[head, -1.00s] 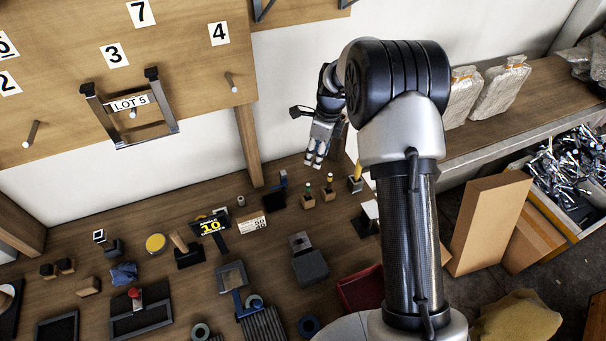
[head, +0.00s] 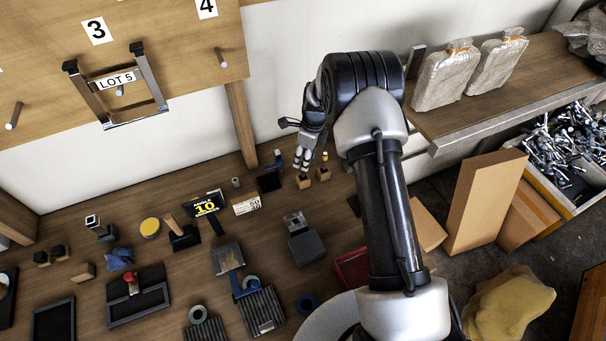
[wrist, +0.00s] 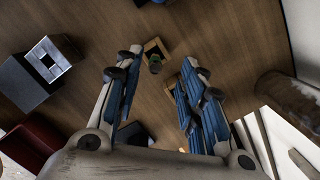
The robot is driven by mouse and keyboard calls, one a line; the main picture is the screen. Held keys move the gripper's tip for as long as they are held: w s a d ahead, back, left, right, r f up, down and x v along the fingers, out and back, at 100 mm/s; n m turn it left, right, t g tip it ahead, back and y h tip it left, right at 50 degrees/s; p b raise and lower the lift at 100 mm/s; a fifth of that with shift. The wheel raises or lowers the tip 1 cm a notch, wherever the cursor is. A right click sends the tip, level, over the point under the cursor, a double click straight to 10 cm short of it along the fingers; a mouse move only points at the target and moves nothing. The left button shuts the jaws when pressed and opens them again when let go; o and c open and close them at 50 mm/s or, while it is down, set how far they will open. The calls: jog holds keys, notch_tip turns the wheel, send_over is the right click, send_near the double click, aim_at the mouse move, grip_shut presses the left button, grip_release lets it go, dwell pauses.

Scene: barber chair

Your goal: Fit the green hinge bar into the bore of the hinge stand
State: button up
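A green-topped bar (wrist: 155,62) stands upright in a small wooden block (wrist: 157,45) in the wrist view; this looks like the green hinge bar. My gripper (wrist: 159,70) is open, with the bar between and beyond its fingertips, and nothing is held. In the head view my gripper (head: 302,163) hangs above the small wooden block (head: 303,182) and hides the bar.
A second wooden block (head: 324,174) with a yellow-topped bar (head: 325,156) stands close to the right of my gripper. A dark block with a metal top (head: 306,245) and a red bin (head: 353,268) are nearer. The bench front holds several tools and trays. A shelf (head: 470,100) is at the right.

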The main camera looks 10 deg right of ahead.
aim_at(303, 174)
jog(key=f, duration=0.4)
jog(key=shift+s+a+f+b, duration=0.1)
jog(key=shift+a+f+b, duration=0.2)
jog(key=shift+b, duration=0.1)
jog(key=shift+c, duration=0.4)
grip_shut()
